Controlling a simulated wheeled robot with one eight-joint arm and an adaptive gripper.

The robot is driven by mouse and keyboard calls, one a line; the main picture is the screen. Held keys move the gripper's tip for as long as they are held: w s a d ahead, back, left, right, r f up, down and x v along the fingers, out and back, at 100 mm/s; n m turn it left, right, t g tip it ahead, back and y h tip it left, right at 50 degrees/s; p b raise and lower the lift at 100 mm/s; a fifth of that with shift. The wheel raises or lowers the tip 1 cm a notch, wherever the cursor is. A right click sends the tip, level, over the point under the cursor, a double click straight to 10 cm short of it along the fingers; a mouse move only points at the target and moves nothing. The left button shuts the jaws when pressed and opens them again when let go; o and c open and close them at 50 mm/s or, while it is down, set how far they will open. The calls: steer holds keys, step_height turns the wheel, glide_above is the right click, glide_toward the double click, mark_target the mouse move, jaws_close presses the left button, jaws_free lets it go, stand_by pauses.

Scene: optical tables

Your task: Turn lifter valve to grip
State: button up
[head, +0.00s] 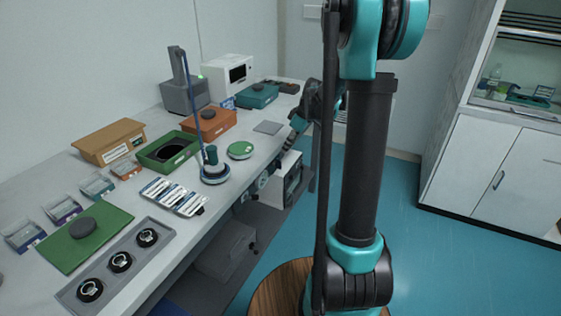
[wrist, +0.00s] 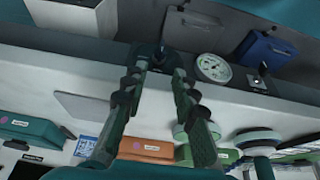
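The lifter valve, a dark block with a short upright lever (wrist: 160,54), is on the bench's front face in the wrist view. My gripper (wrist: 157,76) is open, its two dark fingers spread on either side of the view. The valve shows between and just beyond the fingertips; I cannot tell whether they touch it. A round white gauge (wrist: 213,67) is beside the valve. The lifter (head: 213,169), a teal handle on a round pad with a blue hose, stands on the bench in the head view. The valve is not clear in the head view.
A green round disc (head: 240,150) and a grey plate (head: 268,127) lie on the bench. Orange (head: 209,125), green (head: 167,153) and teal (head: 257,96) bins stand behind. A blue box (wrist: 265,52) is near the gauge. The blue floor (head: 420,240) is clear on the right.

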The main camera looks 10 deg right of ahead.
mark_target(279, 165)
steer(key=x, duration=0.9)
steer(key=shift+f, duration=0.15)
jaws_close()
